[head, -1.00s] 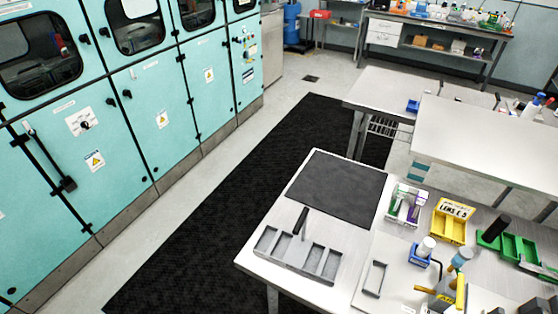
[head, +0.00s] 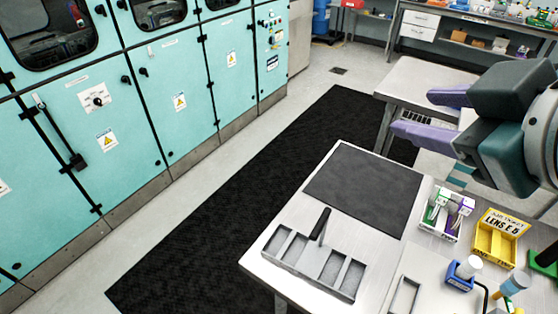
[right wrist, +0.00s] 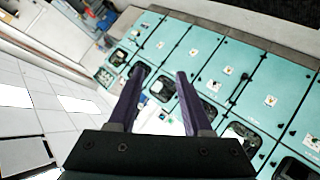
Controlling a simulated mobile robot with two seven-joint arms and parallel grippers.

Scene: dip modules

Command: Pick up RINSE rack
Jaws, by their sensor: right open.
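No label reading RINSE can be made out, so I cannot tell for sure which thing is the RINSE rack. A white rack (head: 428,234) with green and purple handled pieces stands on the near table; its front lettering is too small to read. A grey compartment tray (head: 293,254) with a black upright handle (head: 320,226) sits at the table's front left. My right gripper (head: 428,112) is open and empty, above and beyond the white rack, its purple fingers pointing left. In the right wrist view its fingers (right wrist: 160,72) are apart with nothing between. My left gripper is out of view.
A yellow LENS bin (head: 495,240) stands right of the white rack. A blue holder with a white-capped bottle (head: 464,272) is in front. A dark mat (head: 365,187) lies bare on the table. Another table (head: 420,80) stands behind. Teal cabinets (head: 150,100) line the left.

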